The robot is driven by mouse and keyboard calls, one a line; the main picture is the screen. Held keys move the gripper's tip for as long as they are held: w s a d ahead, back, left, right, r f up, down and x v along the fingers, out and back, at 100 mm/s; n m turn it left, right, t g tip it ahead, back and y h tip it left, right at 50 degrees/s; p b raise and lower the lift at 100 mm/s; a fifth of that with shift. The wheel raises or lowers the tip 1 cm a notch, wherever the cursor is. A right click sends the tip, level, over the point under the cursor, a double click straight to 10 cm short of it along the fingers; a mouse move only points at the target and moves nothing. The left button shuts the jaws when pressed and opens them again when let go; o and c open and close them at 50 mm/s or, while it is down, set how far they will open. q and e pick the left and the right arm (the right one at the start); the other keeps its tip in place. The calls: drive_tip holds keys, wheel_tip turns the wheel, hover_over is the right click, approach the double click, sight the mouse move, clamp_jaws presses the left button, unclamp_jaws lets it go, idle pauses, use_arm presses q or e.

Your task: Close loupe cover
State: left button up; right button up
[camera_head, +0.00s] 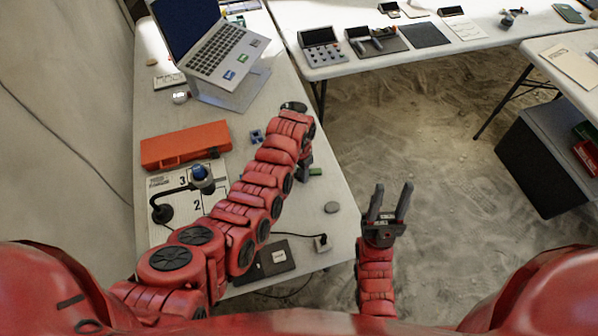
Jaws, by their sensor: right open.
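A small magnifier-like stand with a black base (163,213), a bent black arm and a blue-topped head (200,174) is on the left table; it may be the loupe, but I cannot make out its cover. My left arm reaches over this table, to the right of the stand. My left gripper (304,172) is at the arm's far end, low near the table's right side, mostly hidden by the arm; its fingers are not clear. My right gripper (389,203) is open and empty, pointing up over the sandy floor, right of the table.
An orange case (186,145) and a numbered white sheet (159,181) lie around the stand. A laptop (221,50) is farther back. More tables stand behind and right, with open floor between.

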sight(299, 175)
use_arm(q)
drive_tip(key=shift+r, duration=0.1)
wheel_tip(299, 175, up, 6)
drive_tip(key=shift+f+b, duration=0.15)
drive_tip(key=shift+b, duration=0.85)
wheel_tip(299, 175, up, 12)
drive_tip(key=p, duration=0.6)
drive_tip(key=shift+f+p, duration=0.25)
drive_tip(key=shift+p, duration=0.05)
